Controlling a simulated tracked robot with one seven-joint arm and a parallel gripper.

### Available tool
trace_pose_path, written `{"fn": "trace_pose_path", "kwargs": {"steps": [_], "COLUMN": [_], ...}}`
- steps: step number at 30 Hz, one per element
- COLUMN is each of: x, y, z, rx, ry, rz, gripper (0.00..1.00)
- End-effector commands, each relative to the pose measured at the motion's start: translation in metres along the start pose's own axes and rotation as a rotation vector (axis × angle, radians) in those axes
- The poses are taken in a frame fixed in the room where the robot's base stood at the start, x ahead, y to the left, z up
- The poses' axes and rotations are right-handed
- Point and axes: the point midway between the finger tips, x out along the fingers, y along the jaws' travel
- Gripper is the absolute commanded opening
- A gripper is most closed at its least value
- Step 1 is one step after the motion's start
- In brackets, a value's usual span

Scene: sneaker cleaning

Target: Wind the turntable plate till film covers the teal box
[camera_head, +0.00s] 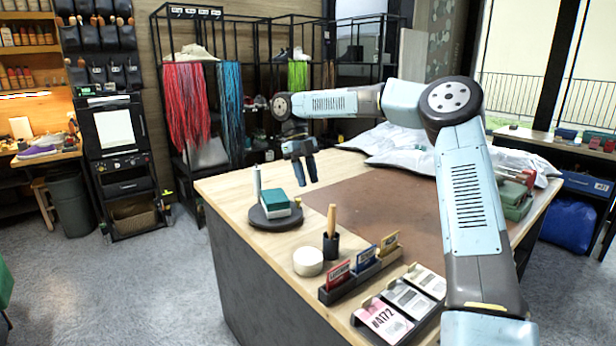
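The dark round turntable plate (262,223) sits on the left part of the wooden workbench top. On it lies a box with a teal top (273,199) and a white lower part. A slim pale upright roll or post (257,182) stands at the plate's back left; I cannot tell if it is the film. No film is visible across the box's teal top. My gripper (308,183) hangs above and behind the right of the plate, fingers down. Its fingers are apart with nothing seen between them, and it does not appear to touch the box.
The brown mat (375,205) is mostly clear. White bags (395,150) lie at the back.

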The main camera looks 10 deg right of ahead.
Motion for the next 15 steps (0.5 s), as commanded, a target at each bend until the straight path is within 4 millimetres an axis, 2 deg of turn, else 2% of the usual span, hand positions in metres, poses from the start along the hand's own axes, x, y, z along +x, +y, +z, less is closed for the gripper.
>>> {"fn": "trace_pose_path", "kwargs": {"steps": [4, 14, 15], "x": [-0.0004, -0.0002, -0.0002], "y": [0.0029, 0.0042, 0.0042], "z": [-0.0090, -0.0108, -0.0108], "rx": [0.001, 0.000, 0.000], "ry": [0.000, 0.001, 0.001], "rz": [-0.001, 0.000, 0.000], "gripper": [0.35, 0.35, 0.31]}}
